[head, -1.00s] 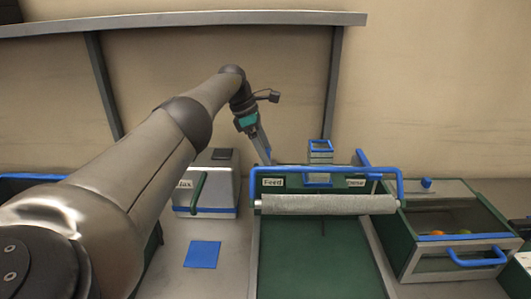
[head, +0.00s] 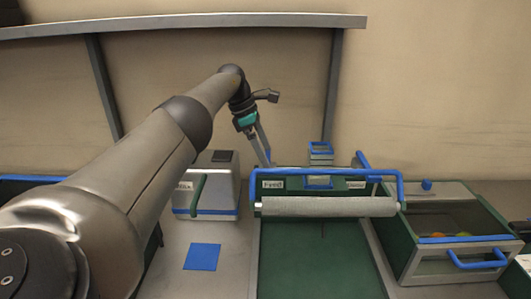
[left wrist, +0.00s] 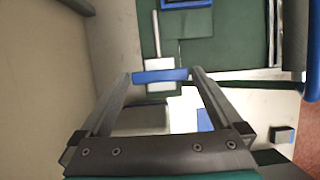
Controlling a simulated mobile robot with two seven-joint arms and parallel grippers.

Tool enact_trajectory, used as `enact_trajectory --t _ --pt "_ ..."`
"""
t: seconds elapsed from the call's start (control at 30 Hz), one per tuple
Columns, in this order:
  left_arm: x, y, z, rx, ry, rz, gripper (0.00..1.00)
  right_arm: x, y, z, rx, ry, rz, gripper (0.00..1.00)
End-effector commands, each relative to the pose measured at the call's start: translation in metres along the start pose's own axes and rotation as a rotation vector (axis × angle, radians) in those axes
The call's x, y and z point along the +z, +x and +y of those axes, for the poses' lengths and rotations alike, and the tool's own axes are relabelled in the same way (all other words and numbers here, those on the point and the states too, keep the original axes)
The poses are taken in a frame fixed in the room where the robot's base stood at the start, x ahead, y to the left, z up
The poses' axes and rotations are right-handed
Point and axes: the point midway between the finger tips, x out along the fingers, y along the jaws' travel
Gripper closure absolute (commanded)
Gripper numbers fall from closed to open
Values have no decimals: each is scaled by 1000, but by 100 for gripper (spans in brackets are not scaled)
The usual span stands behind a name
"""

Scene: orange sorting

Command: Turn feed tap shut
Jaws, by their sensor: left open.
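The feed tap shows in the left wrist view as a short blue bar (left wrist: 160,75) between my fingertips. In the head view it is hidden behind the green machine's top, near the "Feed" label (head: 272,184). My left gripper (head: 266,160) reaches down behind the left end of that top. In the left wrist view, my left gripper (left wrist: 163,77) is open, with one finger at each end of the blue bar. I cannot tell whether the fingers touch it. My right gripper is not in view.
A blue lever (head: 362,159) stands at the machine's right end. A blue rail (head: 330,171) and grey roller (head: 328,206) cross its front. A grey box with green handle (head: 198,193) is left; a glass-topped bin (head: 450,263) is right. A blue square (head: 202,256) lies on the counter.

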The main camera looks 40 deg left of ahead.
Motion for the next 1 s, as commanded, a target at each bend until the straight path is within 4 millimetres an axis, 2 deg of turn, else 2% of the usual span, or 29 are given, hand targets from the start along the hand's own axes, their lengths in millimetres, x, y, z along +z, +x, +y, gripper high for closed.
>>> enact_trajectory --t 0.23,0.33,0.47,0.7,1.0 --pt "1 -53 1 6 -2 -3 0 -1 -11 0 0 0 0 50" --pt "2 -80 1 5 -2 -3 0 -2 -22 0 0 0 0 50" --pt "2 -102 0 3 -1 -2 0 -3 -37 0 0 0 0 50" --pt "2 -128 0 2 -1 0 0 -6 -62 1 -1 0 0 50" --pt "0 -144 0 1 0 0 0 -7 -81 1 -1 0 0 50"
